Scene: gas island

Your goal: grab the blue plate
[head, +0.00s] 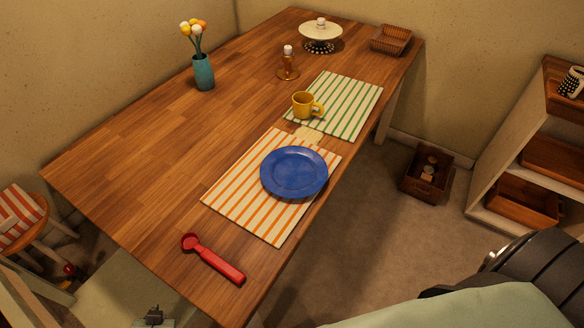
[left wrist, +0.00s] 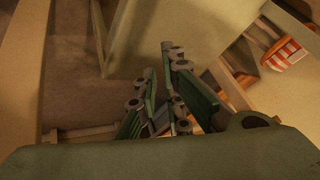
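The blue plate (head: 294,172) lies flat on the orange-striped placemat (head: 241,203) near the right edge of the wooden table (head: 140,152). Nothing touches it from above. A small part of my left gripper (head: 153,316) shows at the bottom edge of the head view, below and left of the plate, off the table. In the left wrist view my left gripper (left wrist: 160,62) has its fingers near each other over the floor, with no object seen between them; how far they are apart is unclear. My right gripper is out of view.
A red scoop (head: 213,260) lies near the table's front corner. A yellow mug (head: 303,104) stands on a green-striped placemat (head: 345,104) behind the plate. A vase (head: 203,73) and candle holder (head: 288,68) stand farther back. A floor crate (head: 427,173) and shelf (head: 520,150) are right.

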